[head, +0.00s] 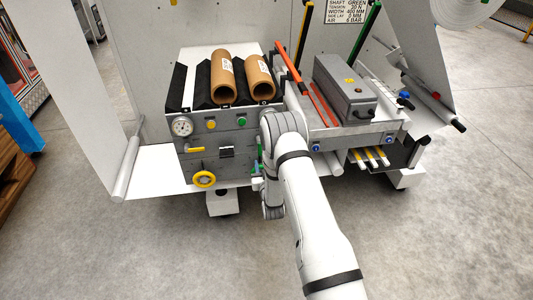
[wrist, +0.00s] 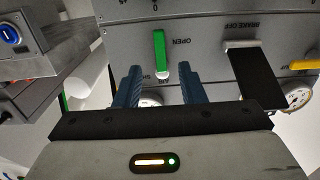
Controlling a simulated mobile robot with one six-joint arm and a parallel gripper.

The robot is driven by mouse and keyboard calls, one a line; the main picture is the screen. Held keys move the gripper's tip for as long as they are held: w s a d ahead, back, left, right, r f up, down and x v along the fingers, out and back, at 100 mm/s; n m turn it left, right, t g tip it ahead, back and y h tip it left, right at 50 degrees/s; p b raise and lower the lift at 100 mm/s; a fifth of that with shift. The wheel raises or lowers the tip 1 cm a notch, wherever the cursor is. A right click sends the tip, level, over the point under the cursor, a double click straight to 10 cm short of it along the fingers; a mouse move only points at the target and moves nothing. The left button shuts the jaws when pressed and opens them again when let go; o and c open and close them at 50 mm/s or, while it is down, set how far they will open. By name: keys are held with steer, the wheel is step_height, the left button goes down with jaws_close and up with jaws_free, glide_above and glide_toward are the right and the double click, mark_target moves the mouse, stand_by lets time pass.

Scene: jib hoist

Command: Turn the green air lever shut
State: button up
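The green air lever (wrist: 159,48) is on the grey panel in the wrist view. It has a pale rounded end, and the words OPEN and a partly hidden SH... are printed near it. My gripper (wrist: 160,78) is open, with its blue fingers apart on either side of the lever's pale end. Neither finger visibly touches the lever, and I cannot tell how deep it lies between them. In the head view a bit of green (head: 259,166) shows beside my arm, probably the lever; my arm hides most of the gripper there.
A black part with a light handle (wrist: 241,45), marked BRAKE OFF, is right of the lever in the wrist view. The head view shows a gauge (head: 182,126), a yellow lever (head: 195,150) and a yellow handwheel (head: 204,179) on the panel. Cardboard cores (head: 222,78) lie above.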

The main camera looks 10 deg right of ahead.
mark_target(260, 151)
steer(key=w, duration=0.7)
steer(key=shift+w, duration=0.25)
steer(key=shift+c, duration=0.4)
jaws_close()
